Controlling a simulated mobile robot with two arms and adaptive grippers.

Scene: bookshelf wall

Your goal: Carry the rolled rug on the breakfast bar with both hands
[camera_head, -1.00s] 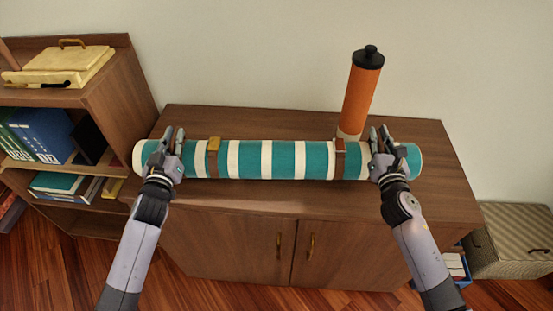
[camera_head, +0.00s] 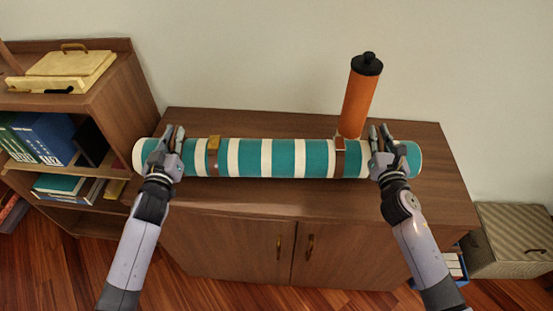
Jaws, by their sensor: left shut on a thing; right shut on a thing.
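The rolled rug (camera_head: 275,158), striped teal and white with two brown straps, lies level across the picture, over the wooden cabinet top (camera_head: 300,200). A shadow falls on the wood in front of it; I cannot tell how large any gap beneath it is. My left gripper (camera_head: 172,140) is shut on the rug near its left end. My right gripper (camera_head: 379,138) is shut on it near its right end, just outside the right strap. The rug's underside is hidden.
An orange canister (camera_head: 359,98) with a black lid stands close behind the rug's right part, its base hidden. A bookshelf (camera_head: 120,85) with books and a yellow case (camera_head: 68,70) is at left. A striped box (camera_head: 512,240) is at lower right. The cabinet top's front is clear.

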